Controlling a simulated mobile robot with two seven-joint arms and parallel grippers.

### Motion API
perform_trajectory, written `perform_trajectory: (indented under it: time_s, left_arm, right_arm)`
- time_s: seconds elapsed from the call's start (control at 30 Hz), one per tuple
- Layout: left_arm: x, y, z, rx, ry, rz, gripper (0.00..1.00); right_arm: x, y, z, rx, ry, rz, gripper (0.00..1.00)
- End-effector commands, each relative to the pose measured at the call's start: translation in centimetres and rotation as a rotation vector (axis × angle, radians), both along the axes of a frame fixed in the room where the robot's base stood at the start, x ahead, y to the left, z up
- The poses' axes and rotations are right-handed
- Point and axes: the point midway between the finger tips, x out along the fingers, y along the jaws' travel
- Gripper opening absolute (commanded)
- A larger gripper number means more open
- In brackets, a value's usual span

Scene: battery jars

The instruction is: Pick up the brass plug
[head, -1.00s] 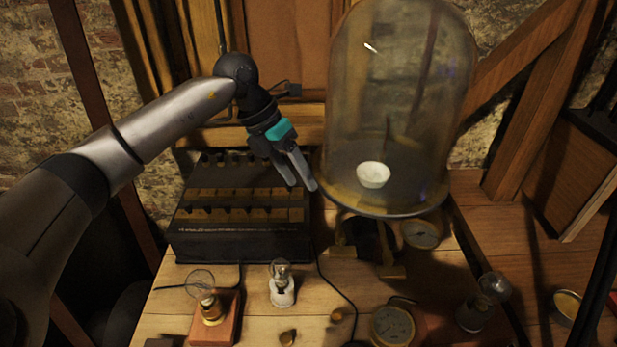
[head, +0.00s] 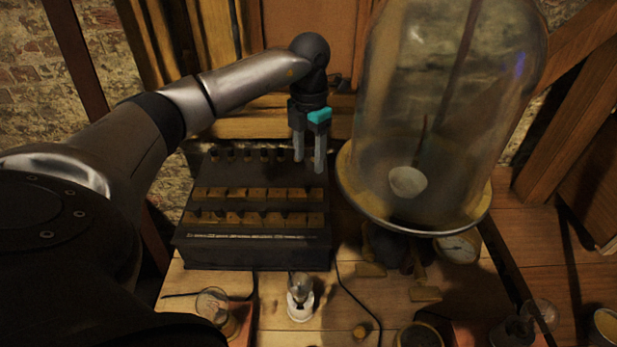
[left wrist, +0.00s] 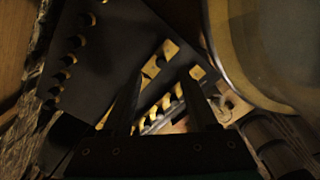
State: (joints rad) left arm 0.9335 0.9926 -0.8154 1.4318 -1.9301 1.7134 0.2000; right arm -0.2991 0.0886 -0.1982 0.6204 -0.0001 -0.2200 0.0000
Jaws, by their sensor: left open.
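The black resistance box (head: 258,252) has two rows of brass blocks (head: 240,195) and a back row of dark-topped plugs (head: 248,155). I cannot tell for sure which piece is the brass plug. A small brass-coloured piece (head: 360,331) lies on the table in front of the box. My left gripper (head: 309,162) is open and empty, fingers pointing down over the back right part of the box. In the left wrist view its fingers (left wrist: 162,92) stand apart, with brass blocks (left wrist: 158,62) beyond and between them. My right gripper is not in view.
A tall glass bell jar (head: 450,100) stands close right of the left gripper, with a white cup (head: 408,182) inside. A small bulb on a white base (head: 300,298) stands before the box. A gauge (head: 457,249) sits below the jar, and a cable crosses the table.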

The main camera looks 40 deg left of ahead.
Motion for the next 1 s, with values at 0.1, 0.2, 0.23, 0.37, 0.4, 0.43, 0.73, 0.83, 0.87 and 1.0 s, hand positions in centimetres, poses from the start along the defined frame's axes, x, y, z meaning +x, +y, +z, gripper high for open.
perform_trajectory:
  time_s: [0.1, 0.2, 0.23, 0.37, 0.4, 0.43, 0.73, 0.83, 0.87, 1.0]
  left_arm:
    - [0.0, 0.0, -1.2, 0.0, 0.0, 0.0, 0.59]
    - [-0.1, 0.0, -1.7, 0.001, 0.001, 0.0, 0.59]
    - [-0.1, 0.0, -1.9, 0.001, 0.002, 0.0, 0.59]
    - [-0.6, -0.1, -3.7, -0.001, 0.004, -0.001, 0.59]
    - [-0.7, -0.1, -4.4, -0.001, 0.003, -0.001, 0.59]
    - [-0.9, -0.1, -4.8, -0.001, 0.004, -0.001, 0.59]
    - [-0.7, -0.1, -6.8, 0.0, -0.001, -0.001, 0.59]
    - [-0.7, -0.1, -6.7, 0.0, -0.001, -0.001, 0.59]
    - [-0.7, -0.1, -6.7, 0.0, -0.001, -0.001, 0.59]
    - [-0.7, -0.1, -6.7, 0.0, -0.001, -0.001, 0.43]
  right_arm:
    - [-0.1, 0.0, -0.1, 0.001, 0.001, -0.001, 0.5]
    - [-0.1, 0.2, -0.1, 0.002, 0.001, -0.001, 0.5]
    - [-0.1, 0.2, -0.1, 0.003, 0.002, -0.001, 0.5]
    - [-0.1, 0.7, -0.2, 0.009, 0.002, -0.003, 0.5]
    - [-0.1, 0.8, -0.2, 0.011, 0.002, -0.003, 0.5]
    - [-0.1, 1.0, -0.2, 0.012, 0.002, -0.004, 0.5]
    - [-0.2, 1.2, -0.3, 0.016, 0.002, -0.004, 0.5]
    - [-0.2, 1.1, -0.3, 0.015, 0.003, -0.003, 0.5]
    - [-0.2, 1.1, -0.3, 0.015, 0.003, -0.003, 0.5]
    - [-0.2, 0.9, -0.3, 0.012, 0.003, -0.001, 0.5]
